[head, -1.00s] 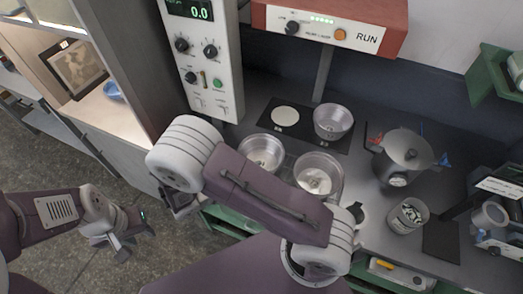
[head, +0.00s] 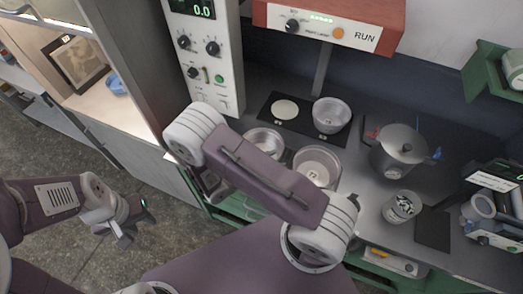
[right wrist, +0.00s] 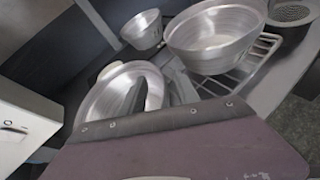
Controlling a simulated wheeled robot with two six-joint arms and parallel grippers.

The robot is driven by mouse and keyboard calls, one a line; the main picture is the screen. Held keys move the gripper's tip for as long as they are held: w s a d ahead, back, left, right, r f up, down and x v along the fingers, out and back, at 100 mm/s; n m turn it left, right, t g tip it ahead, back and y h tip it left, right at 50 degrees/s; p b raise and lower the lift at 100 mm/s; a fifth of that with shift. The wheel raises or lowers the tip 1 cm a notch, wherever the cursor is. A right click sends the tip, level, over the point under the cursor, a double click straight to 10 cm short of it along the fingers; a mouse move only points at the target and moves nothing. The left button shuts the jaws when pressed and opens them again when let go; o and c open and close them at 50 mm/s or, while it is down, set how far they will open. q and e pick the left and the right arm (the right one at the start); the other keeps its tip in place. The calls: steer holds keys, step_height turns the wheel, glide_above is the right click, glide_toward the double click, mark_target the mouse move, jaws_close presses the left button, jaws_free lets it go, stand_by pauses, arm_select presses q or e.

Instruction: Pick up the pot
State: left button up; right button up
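My right arm crosses the middle of the head view. Its gripper (head: 214,186) is mostly hidden beside the arm, left of the pans and well away from the pot.
Open metal pans stand left of the pot: one at the back (head: 330,115), one in front (head: 264,143), another (head: 317,165) partly behind my arm. The wrist view shows a pan (right wrist: 215,35) on a wire rack (right wrist: 232,78). A filled canister (head: 402,207) stands before the pot.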

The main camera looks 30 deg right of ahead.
steer(key=shift+w+d+f, duration=0.15)
steer(key=shift+d+f, duration=0.05)
steer(key=shift+d, duration=0.1)
steer(key=shift+a+r, duration=0.1)
steer(key=shift+a, duration=0.05)
jaws_close()
stand_by(1.1)
